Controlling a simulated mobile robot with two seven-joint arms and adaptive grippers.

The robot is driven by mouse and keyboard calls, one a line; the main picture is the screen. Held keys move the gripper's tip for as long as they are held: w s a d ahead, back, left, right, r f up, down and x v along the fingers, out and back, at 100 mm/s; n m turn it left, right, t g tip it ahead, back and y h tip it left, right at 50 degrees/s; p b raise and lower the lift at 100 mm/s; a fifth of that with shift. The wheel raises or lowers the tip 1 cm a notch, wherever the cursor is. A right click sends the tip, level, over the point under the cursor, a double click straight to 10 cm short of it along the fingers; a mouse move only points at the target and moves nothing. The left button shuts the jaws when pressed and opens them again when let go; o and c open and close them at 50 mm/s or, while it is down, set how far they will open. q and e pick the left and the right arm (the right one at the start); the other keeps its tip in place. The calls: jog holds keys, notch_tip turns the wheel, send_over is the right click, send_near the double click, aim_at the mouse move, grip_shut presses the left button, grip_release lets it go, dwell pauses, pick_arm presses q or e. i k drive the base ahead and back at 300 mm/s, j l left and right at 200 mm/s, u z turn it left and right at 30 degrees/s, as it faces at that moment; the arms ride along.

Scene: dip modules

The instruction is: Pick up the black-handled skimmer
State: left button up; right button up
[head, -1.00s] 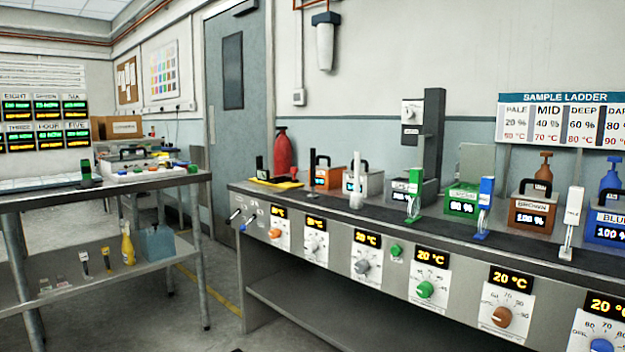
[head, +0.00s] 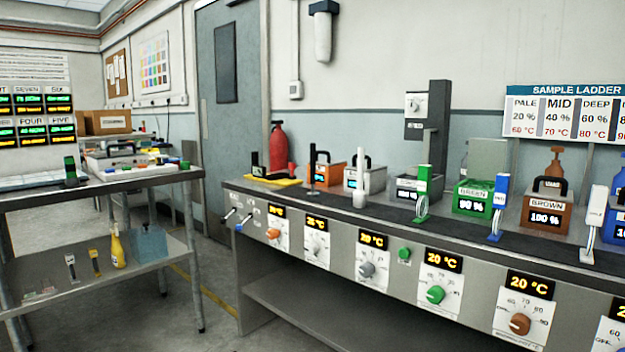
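A black-handled skimmer (head: 312,160) stands upright on the dark strip along the bench top, just left of the orange module. Its handle points up, and its lower end is too small to make out clearly. Neither of my grippers shows in the head view.
The long grey bench (head: 460,240) carries heated modules such as the green one (head: 472,198) and brown one (head: 543,207), with dials on its front. A red extinguisher (head: 278,147) stands behind its left end. A cart (head: 100,187) stands left, with open floor between.

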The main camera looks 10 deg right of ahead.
aim_at(311, 146)
jog(key=i+j, duration=0.25)
jog(key=i, duration=0.2)
jog(key=i+j+z, duration=0.15)
jog(key=i, duration=0.25)
jog(key=i+j, duration=0.35)
jog(key=i+l+z, duration=0.05)
jog(key=i, duration=0.05)
